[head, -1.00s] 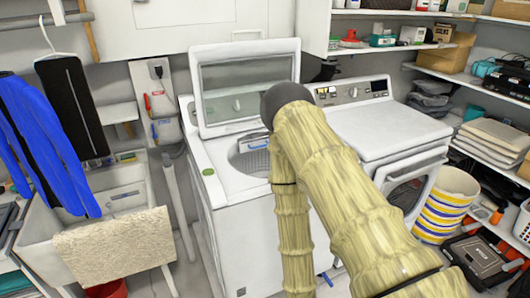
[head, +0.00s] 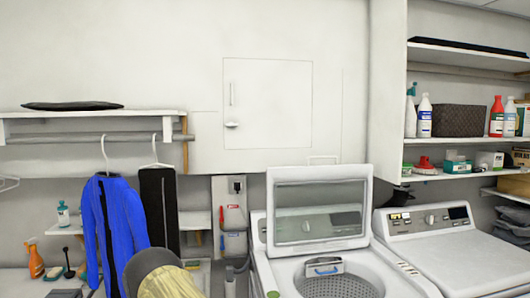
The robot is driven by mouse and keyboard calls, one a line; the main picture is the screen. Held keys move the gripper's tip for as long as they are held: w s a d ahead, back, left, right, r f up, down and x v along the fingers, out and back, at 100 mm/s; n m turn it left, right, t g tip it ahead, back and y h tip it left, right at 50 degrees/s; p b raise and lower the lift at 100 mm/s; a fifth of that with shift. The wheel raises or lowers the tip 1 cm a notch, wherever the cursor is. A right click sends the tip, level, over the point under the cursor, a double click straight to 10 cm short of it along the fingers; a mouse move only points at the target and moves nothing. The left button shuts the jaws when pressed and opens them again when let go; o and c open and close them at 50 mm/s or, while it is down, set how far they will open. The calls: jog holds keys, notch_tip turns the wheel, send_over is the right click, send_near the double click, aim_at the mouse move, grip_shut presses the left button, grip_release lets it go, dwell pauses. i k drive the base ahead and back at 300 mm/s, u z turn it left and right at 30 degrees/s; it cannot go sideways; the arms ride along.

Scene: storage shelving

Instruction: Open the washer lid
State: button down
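The white top-loading washer (head: 262,266) stands low in the middle of the head view. Its lid (head: 318,176), a white frame around a glass panel, stands raised nearly upright at the back of the washer. The round drum opening (head: 340,287) with its perforated metal tub shows below the lid. A grey part with a blue piece (head: 323,267) sits at the back rim of the opening. My arm shows at the bottom left, in front of the hanging clothes and apart from the lid. My gripper is outside the picture.
A white dryer (head: 455,250) stands right of the washer. Shelves (head: 470,143) with bottles and a basket (head: 460,120) are at the right. A blue garment (head: 115,222) hangs at the left. A white cabinet wall (head: 267,103) rises behind the lid.

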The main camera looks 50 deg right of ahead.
aim_at(276, 177)
jog(key=u, duration=0.3)
jog(key=k, duration=0.85)
jog(key=z, duration=1.55)
jog(key=i, duration=0.5)
